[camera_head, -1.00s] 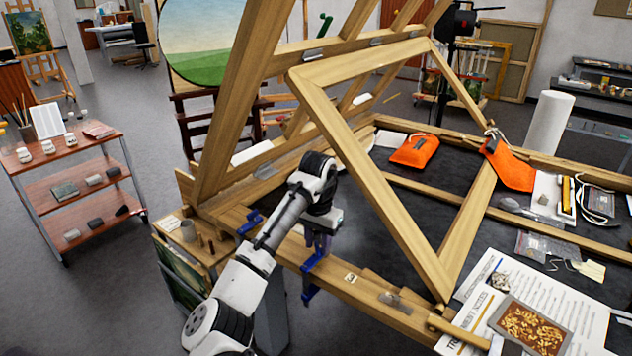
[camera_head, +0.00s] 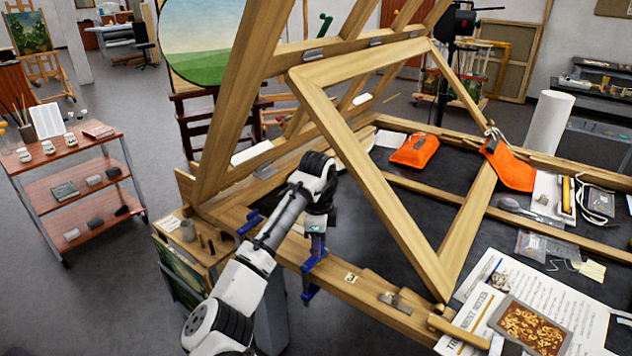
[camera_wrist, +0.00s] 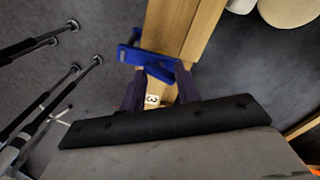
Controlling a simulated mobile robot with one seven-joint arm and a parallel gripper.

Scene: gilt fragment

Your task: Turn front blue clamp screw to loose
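The front blue clamp (camera_head: 314,262) sits on the near wooden beam, its blue body reaching above and below the beam's edge. It also shows in the wrist view (camera_wrist: 148,61), lying across the wood. My gripper (camera_head: 316,238) is right above it, pointing down. In the wrist view my gripper's two dark fingers (camera_wrist: 160,80) stand apart, their tips at the clamp. I cannot tell whether they touch it. The clamp screw itself is not clear to see. A second blue clamp (camera_head: 250,222) is farther left along the beam.
A tilted wooden frame (camera_head: 385,208) rises just right of my arm. A tag marked 3 (camera_head: 351,277) is on the beam beside the clamp. A small side shelf (camera_head: 200,240) stands at the left. Papers (camera_head: 485,290) and a gilt fragment (camera_head: 530,332) lie at the right.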

